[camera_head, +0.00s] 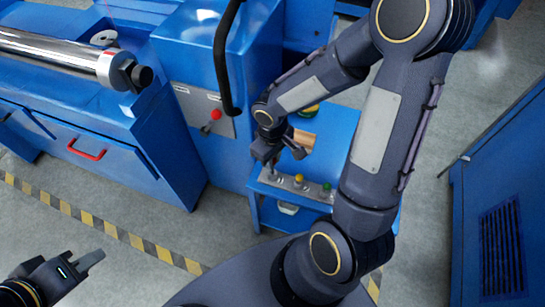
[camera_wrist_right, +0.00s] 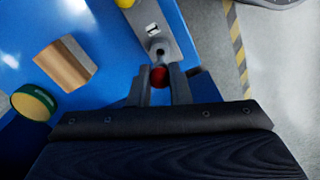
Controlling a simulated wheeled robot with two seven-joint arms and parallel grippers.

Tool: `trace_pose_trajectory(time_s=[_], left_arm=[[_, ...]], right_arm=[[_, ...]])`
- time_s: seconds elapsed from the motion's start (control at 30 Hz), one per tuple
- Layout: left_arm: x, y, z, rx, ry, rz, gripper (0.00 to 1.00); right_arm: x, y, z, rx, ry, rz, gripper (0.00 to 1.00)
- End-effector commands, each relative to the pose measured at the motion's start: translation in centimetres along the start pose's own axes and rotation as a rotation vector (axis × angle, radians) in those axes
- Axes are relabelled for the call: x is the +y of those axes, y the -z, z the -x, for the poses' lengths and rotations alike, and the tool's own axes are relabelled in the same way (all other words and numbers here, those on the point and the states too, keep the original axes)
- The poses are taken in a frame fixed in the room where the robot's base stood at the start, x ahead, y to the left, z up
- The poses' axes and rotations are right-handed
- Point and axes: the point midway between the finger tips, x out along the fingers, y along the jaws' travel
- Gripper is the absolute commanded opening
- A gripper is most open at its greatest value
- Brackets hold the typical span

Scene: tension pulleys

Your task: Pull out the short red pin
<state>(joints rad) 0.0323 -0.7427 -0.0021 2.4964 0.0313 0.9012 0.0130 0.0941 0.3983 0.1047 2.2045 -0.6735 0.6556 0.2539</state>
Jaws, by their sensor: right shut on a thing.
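The short red pin shows as a round red head (camera_wrist_right: 159,76) in the right wrist view. My right gripper (camera_wrist_right: 160,86) has a finger on each side of this head and is shut on it. The head is beside the end of a grey pin block (camera_wrist_right: 175,38). I cannot tell how far the pin's shaft sits in the block.
A yellow-headed pin (camera_head: 299,178) and a green-headed pin (camera_head: 326,187) stand along the block. A blue machine (camera_head: 185,60) stands close on the left.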

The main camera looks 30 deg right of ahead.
Motion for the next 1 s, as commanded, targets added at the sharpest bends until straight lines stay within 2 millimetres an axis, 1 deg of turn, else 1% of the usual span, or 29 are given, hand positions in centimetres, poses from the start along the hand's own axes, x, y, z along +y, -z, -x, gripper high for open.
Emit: trace_pose_trajectory(time_s=[0.17,0.67,1.0], left_arm=[[0.1,0.1,0.2,0.000,0.000,0.000,0.30],[1.2,1.4,2.7,0.000,0.000,0.000,0.30],[1.2,1.3,2.7,0.000,0.000,0.000,0.30]], right_arm=[[0.0,0.0,0.2,0.000,0.000,0.000,0.00],[0.0,0.0,4.0,0.000,0.000,0.000,0.00],[0.0,0.0,4.0,0.000,0.000,0.000,0.00]])
